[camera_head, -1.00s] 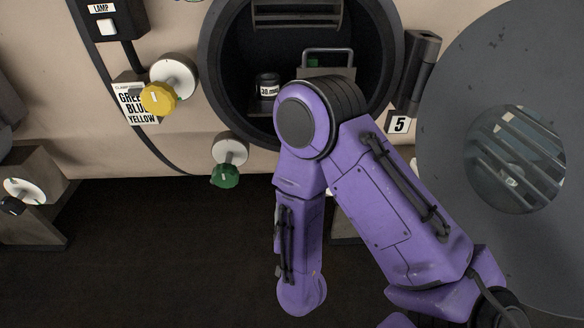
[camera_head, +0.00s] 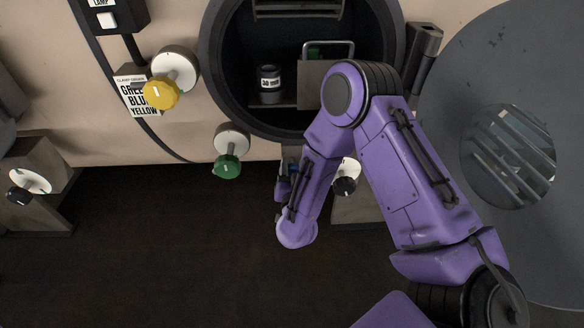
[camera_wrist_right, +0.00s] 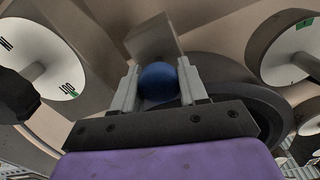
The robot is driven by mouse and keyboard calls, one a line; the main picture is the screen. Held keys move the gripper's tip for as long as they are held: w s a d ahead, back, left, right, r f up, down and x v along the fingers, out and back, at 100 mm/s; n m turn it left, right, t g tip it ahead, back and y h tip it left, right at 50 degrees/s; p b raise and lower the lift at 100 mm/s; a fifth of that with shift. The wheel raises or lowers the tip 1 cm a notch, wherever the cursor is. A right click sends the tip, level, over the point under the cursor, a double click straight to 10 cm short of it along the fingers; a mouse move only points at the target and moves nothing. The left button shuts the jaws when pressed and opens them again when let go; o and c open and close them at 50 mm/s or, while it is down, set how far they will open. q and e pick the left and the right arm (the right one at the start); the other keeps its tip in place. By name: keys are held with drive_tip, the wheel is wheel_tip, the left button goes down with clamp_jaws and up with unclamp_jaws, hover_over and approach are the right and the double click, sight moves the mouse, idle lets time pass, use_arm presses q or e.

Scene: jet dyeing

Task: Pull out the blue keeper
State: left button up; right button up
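The blue keeper shows as a round blue knob (camera_wrist_right: 158,82) in the right wrist view, in front of a grey block. My right gripper (camera_wrist_right: 159,82) has one finger on each side of it. The fingers look very close to the knob's sides, but I cannot tell whether they press on it. In the head view my right arm covers most of this spot. Only a bit of blue (camera_head: 283,188) shows at the arm's left edge, below the round opening. My left gripper is not in view.
A green knob (camera_head: 227,167) and a yellow knob (camera_head: 160,93) stick out on the left. A black-handled dial (camera_head: 345,180) sits just right of my forearm. The open round door (camera_head: 450,70) hangs at the right. A dark jar (camera_head: 270,85) stands inside the opening.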

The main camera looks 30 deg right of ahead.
clamp_jaws()
drive_tip(key=shift+v, duration=1.25)
drive_tip(key=shift+a, duration=0.1)
drive_tip(key=shift+o, duration=2.2)
unclamp_jaws()
drive_tip(key=shift+o, duration=1.2)
drive_tip(key=shift+s, duration=0.2)
